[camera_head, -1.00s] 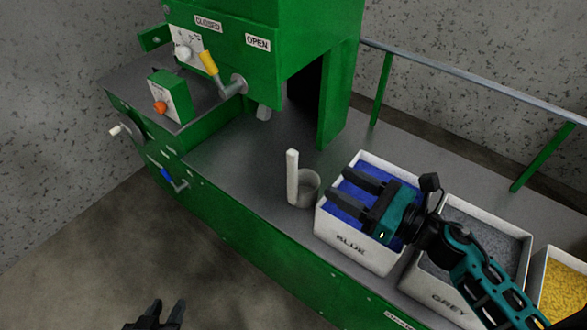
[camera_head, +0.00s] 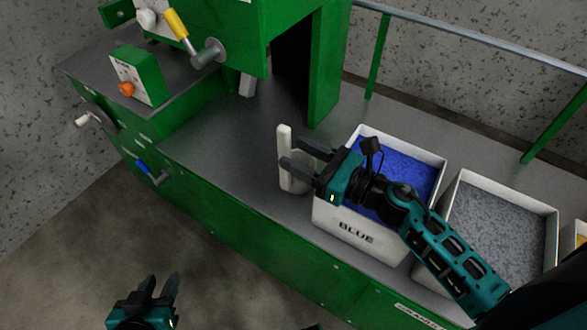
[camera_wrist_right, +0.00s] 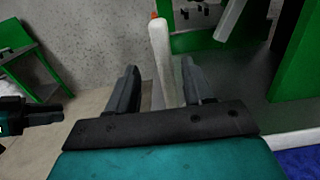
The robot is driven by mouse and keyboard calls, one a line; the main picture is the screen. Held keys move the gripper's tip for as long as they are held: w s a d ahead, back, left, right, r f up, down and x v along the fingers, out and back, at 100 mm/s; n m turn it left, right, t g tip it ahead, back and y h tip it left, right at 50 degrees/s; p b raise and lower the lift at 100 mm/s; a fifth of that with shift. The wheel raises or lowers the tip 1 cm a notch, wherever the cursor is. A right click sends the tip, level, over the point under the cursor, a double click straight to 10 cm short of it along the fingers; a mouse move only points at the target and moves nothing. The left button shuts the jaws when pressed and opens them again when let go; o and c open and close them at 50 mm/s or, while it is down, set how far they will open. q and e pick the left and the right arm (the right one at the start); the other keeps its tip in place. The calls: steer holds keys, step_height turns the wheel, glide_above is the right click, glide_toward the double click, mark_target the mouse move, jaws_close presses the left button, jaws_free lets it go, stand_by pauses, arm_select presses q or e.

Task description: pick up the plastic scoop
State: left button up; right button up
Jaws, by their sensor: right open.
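The plastic scoop stands on the grey deck left of the BLUE bin, with a pale upright handle (camera_head: 283,143) and a round grey cup (camera_head: 301,181) partly hidden by my gripper. My right gripper (camera_head: 298,154) is open and empty, its fingers pointing left at the scoop's handle. In the right wrist view the handle (camera_wrist_right: 160,55) rises upright between the two spread fingers; I cannot tell whether they touch it. My left gripper (camera_head: 160,288) is low at the left over the floor, its fingers apart and empty.
The BLUE bin (camera_head: 350,231) of blue granules is below my right forearm, with a grey-granule bin (camera_head: 478,270) beside it. A green machine (camera_head: 325,65) with levers stands behind. A rail (camera_head: 470,45) runs along the back. The deck left of the scoop is clear.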

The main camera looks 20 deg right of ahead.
steer(key=x, duration=0.6)
steer(key=shift+w+p, duration=0.4)
steer(key=shift+d, duration=0.1)
jaws_close()
